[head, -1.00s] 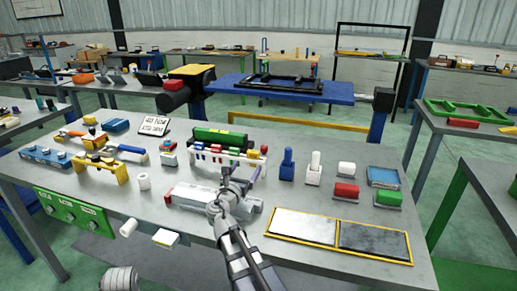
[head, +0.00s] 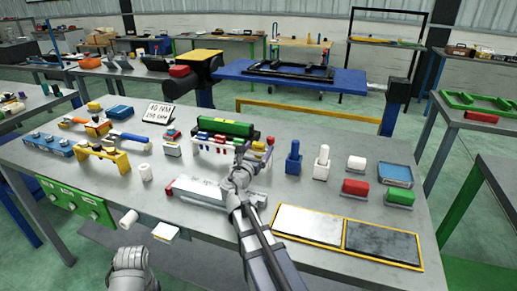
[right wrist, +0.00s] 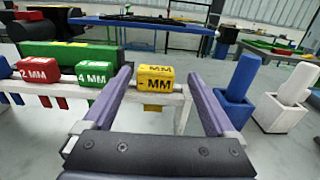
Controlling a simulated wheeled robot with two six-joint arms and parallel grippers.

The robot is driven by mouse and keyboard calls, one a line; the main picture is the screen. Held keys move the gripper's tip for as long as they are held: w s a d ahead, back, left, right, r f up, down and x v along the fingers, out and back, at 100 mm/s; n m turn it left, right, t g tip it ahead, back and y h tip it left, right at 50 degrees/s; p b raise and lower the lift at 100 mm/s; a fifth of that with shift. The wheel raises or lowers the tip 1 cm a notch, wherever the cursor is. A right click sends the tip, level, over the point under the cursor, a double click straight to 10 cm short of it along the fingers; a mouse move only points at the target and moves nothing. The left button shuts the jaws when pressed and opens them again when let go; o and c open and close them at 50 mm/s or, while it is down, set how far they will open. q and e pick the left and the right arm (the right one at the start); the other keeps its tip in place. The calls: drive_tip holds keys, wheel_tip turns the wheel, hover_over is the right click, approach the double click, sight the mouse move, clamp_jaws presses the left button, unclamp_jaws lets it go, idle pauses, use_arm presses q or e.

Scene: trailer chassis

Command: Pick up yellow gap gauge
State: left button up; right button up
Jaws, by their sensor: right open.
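The yellow gap gauge (right wrist: 155,78) is a block with black "MM" lettering. It sits on a white rack (right wrist: 182,108) beside a green "4 MM" gauge (right wrist: 93,72) and a red "2 MM" gauge (right wrist: 39,68). In the head view, the yellow gauge (head: 258,146) is near the rack's right end, partly behind my right gripper (head: 242,153). In the right wrist view, my right gripper (right wrist: 158,82) is open and empty, its purple fingers either side of the yellow gauge, which appears beyond them.
A blue block with a post (head: 293,160) and a white one (head: 321,165) stand right of the rack. A green cylinder (head: 222,128) lies behind it. A grey block (head: 200,192) lies in front. A yellow-edged panel tray (head: 345,238) is at the front right.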

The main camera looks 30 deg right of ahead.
drive_tip(key=x, duration=0.5)
drive_tip(key=shift+w+a, duration=0.1)
drive_tip(key=shift+w, duration=0.2)
clamp_jaws()
idle(0.5)
drive_tip(key=shift+r, duration=0.1)
wheel_tip(320, 180, up, 10)
drive_tip(key=p, duration=1)
